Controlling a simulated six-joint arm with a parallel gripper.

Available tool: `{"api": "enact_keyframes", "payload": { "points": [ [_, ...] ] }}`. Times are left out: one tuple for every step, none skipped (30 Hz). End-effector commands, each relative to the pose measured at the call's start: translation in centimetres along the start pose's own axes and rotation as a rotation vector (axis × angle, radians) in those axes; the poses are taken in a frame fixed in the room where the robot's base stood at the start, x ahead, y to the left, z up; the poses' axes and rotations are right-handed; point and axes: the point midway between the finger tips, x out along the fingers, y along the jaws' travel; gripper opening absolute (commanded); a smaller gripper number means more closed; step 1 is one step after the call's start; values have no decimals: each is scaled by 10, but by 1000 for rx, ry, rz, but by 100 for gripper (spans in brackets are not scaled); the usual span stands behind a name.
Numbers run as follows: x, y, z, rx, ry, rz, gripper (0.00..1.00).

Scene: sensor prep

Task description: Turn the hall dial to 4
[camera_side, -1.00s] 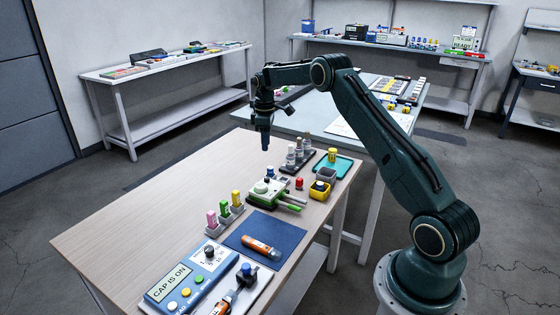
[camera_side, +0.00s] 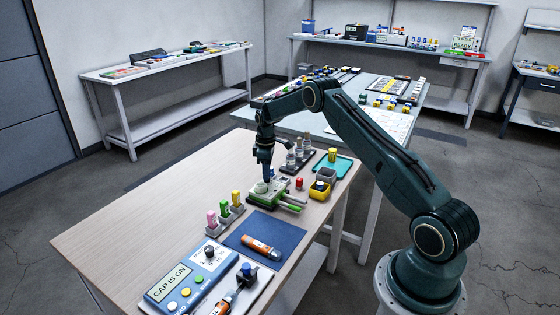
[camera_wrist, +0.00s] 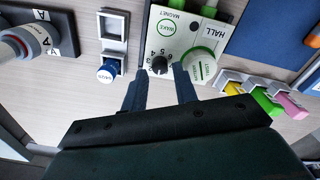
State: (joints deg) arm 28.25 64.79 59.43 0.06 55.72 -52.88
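The hall unit is a white and green box labelled HALL (camera_wrist: 195,20), in the middle of the wooden table in the side view (camera_side: 290,199). Its small black dial (camera_wrist: 159,65) has numbers printed beside it in the wrist view. Which number the dial points at is too small to tell. My gripper (camera_wrist: 160,80) points down over the unit, its two blue-grey fingers apart on either side of the dial, with no visible contact. In the side view my gripper (camera_side: 266,176) is low over the unit and hides part of it.
A large round green-rimmed knob (camera_wrist: 199,64) sits close beside the dial, near one finger. A blue round cap (camera_wrist: 107,71) and pink, green and yellow pegs (camera_side: 224,213) stand nearby. A blue mat (camera_side: 264,229) holds an orange pen. The table's left part is clear.

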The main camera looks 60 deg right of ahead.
Motion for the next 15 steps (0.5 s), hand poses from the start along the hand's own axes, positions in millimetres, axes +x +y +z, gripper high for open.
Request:
{"api": "enact_keyframes", "payload": {
  "points": [
    [6, 0, 0, 0, -1, -1, 29],
    [8, 0, 0, 0, 0, 0, 29],
    [11, 0, 0, 0, 0, 0, 29],
    [13, 0, 0, 0, 0, 0, 29],
    [14, 0, 0, 0, -1, -1, 29],
    [16, 0, 0, 0, 0, 0, 29],
    [17, 0, 0, 0, 0, 0, 29],
    [18, 0, 0, 0, 0, 0, 29],
    [18, 0, 0, 0, 0, 0, 29],
    [18, 0, 0, 0, 0, 0, 29],
    [18, 0, 0, 0, 0, 0, 29],
    [18, 0, 0, 0, 0, 1, 29],
    [18, 0, 0, 0, 0, 1, 29],
    [18, 0, 0, 0, 0, 1, 29],
    [18, 0, 0, 0, 0, 1, 29]
  ]
}}
